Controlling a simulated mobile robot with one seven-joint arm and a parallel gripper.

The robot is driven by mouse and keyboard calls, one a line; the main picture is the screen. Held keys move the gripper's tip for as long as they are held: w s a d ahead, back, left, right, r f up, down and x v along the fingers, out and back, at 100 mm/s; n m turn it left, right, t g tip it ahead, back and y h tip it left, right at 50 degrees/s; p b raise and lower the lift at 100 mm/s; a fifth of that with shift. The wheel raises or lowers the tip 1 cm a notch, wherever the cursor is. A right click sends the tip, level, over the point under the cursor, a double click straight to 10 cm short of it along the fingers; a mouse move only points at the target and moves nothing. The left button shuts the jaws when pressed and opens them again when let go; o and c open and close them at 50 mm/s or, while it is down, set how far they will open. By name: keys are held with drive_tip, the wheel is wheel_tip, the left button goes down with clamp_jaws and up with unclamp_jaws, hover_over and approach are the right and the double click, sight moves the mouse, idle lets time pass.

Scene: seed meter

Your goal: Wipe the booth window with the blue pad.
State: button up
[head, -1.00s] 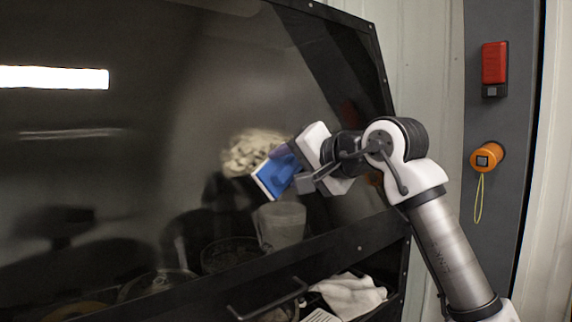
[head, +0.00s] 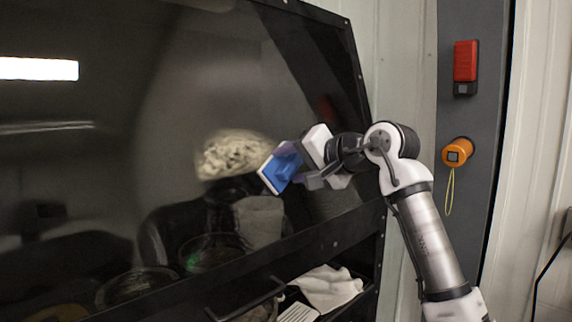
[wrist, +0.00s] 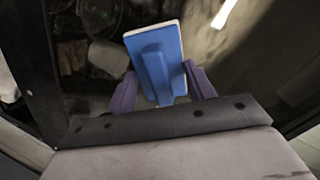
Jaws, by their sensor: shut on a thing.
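The booth window (head: 120,140) is a large dark pane in a black frame, filling the left and middle of the head view. Blurred shapes and a bright bar of light show in it. My gripper (head: 292,158) is in front of the right part of the pane, shut on the handle of the blue pad (head: 276,173). The pad has a pale wiping face turned toward the glass. In the wrist view the blue pad (wrist: 156,62) sits between the purple fingers (wrist: 163,92). I cannot tell whether the pad touches the glass.
Below the window is an open shelf with a white cloth (head: 327,288) and a black bar handle (head: 250,298). On the grey post at right are a red box (head: 465,61) and an orange round knob (head: 457,152) with a hanging yellow loop.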

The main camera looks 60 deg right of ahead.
drive_tip(key=shift+d, duration=0.2)
drive_tip(key=shift+w+r, duration=0.2)
drive_tip(key=shift+r, duration=0.45)
drive_tip(key=shift+w+r, duration=0.2)
drive_tip(key=shift+r, duration=0.45)
drive_tip(key=shift+w+a+f+b, duration=0.1)
drive_tip(key=shift+a+f+b, duration=0.05)
drive_tip(key=shift+a+b, duration=0.45)
drive_tip(key=shift+w+a+b, duration=0.15)
drive_tip(key=shift+a+b, duration=0.1)
drive_tip(key=shift+a, duration=0.35)
drive_tip(key=shift+w+a+b, duration=0.15)
drive_tip(key=shift+a+b, duration=0.1)
drive_tip(key=shift+a, duration=0.3)
drive_tip(key=shift+a, duration=0.1)
